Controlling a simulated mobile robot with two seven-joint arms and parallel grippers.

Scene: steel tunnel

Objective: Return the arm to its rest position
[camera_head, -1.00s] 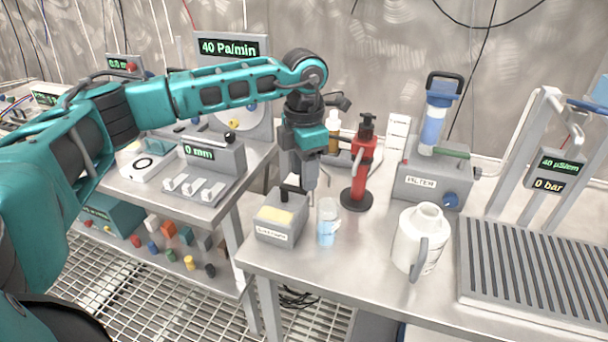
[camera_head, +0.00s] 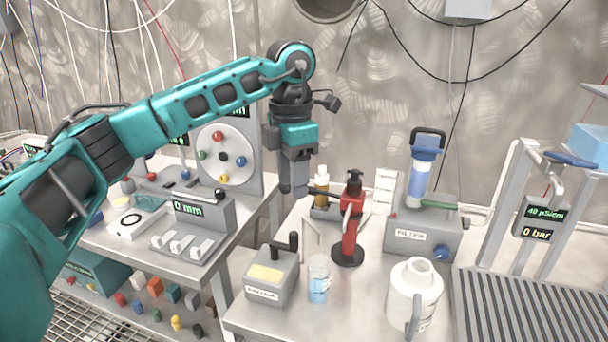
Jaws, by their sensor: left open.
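My left arm (camera_head: 215,97), teal and black, comes in from the left and reaches over the bench with its wrist bent down. My left gripper (camera_head: 297,190) points down, open and with nothing seen in it. It hangs above the grey box with a yellow pad (camera_head: 268,275) and the clear beaker of bluish liquid (camera_head: 318,283), apart from both. The red stand with a black top (camera_head: 350,225) is just right of the gripper. My right gripper is not in view.
A white jug (camera_head: 414,290), a grey filter unit (camera_head: 425,235) and a slatted drain tray (camera_head: 510,310) stand to the right. A dial panel (camera_head: 240,165) and a 0 mm device (camera_head: 205,212) stand on the left bench. Cables hang along the wall.

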